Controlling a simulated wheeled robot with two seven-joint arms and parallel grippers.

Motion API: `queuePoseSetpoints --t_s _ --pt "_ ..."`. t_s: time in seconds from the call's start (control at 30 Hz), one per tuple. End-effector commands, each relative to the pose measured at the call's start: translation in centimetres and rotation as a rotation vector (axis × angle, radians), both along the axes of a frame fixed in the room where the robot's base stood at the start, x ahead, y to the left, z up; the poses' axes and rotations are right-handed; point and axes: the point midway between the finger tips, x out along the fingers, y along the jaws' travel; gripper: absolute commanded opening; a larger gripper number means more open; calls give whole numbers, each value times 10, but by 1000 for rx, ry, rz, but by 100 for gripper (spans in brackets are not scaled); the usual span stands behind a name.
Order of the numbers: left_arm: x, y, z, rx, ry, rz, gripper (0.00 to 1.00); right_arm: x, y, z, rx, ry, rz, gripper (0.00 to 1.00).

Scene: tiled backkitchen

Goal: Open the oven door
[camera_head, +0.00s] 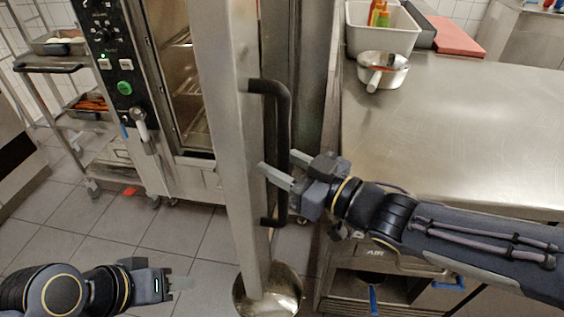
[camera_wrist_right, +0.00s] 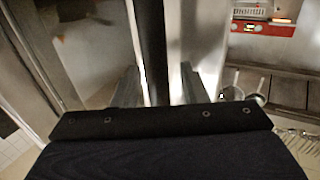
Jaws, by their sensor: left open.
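The oven (camera_head: 125,90) stands at the left with its control panel showing and wire racks visible inside. Its door (camera_head: 232,140) is swung open and seen nearly edge-on. A black vertical bar handle (camera_head: 284,110) is on the door's right side; it also shows in the right wrist view (camera_wrist_right: 152,45). My right gripper (camera_head: 281,164) is at the lower part of the handle, one finger on each side of it, with gaps visible beside the bar. My left gripper (camera_head: 178,283) is open and empty, low above the floor at the lower left.
A steel counter (camera_head: 460,130) on the right holds a white bin (camera_head: 385,40) and a small pot (camera_head: 383,72). A metal bowl (camera_head: 268,292) is below the door. A tray rack (camera_head: 55,65) stands far left.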

Motion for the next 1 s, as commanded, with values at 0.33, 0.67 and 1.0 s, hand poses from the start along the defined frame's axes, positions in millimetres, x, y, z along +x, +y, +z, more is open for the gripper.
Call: queuePoseSetpoints --t_s 0.33,0.67,1.0 --pt "0 0 7 0 0 0 40 -14 -24 3 2 -1 -6 39" --pt "0 0 18 0 0 0 40 -40 -62 2 1 -1 -3 39" --pt "0 0 18 0 0 0 40 -44 -65 0 0 0 0 39"
